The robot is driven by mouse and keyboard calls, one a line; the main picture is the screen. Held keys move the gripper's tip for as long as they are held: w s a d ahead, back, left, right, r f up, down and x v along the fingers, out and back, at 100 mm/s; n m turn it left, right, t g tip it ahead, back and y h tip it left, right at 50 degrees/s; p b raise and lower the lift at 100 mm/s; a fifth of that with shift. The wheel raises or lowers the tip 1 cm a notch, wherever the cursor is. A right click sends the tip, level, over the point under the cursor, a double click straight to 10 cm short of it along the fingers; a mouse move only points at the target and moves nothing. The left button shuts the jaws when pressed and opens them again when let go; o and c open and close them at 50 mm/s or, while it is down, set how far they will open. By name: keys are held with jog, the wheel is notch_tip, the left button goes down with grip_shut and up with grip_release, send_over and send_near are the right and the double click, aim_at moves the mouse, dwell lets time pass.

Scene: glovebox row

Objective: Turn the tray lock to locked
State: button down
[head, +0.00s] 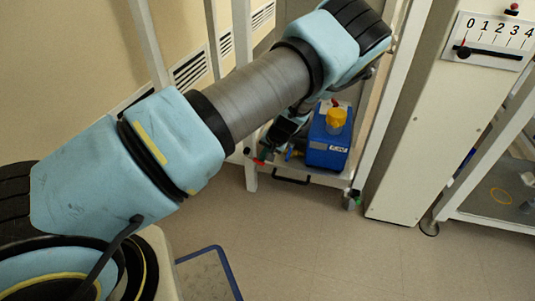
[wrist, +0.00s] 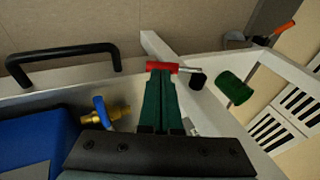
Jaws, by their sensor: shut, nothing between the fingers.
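A short red lever (wrist: 174,67) with a metal shaft sits at the corner of the white tray frame, and looks like the tray lock. It also shows as a small red spot in the head view (head: 258,162). My gripper (wrist: 160,74) has its dark green fingers shut with nothing between them. In the wrist view the fingertips are right at the red lever and overlap its near edge; I cannot tell whether they touch it. No lock marking is readable. In the head view my arm hides much of the area around the gripper.
A black pull handle (wrist: 62,60) is on the tray front at left. A blue unit (head: 328,140) with a yellow knob stands on the tray. A brass valve with a blue lever (wrist: 100,113) is close left of my fingers. A green cylinder (wrist: 232,88) is at right.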

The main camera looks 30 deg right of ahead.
aim_at(263, 164)
jog(key=shift+w+f, duration=0.15)
jog(key=shift+f, duration=0.2)
jog(key=shift+f+t+y+b, duration=0.3)
jog(key=shift+f, duration=0.2)
jog(key=shift+f+t+y+b, duration=0.65)
jog(key=shift+t+y+b, duration=0.05)
jog(key=shift+b, duration=0.15)
jog(key=shift+a+f, duration=0.1)
jog(key=shift+f, duration=0.2)
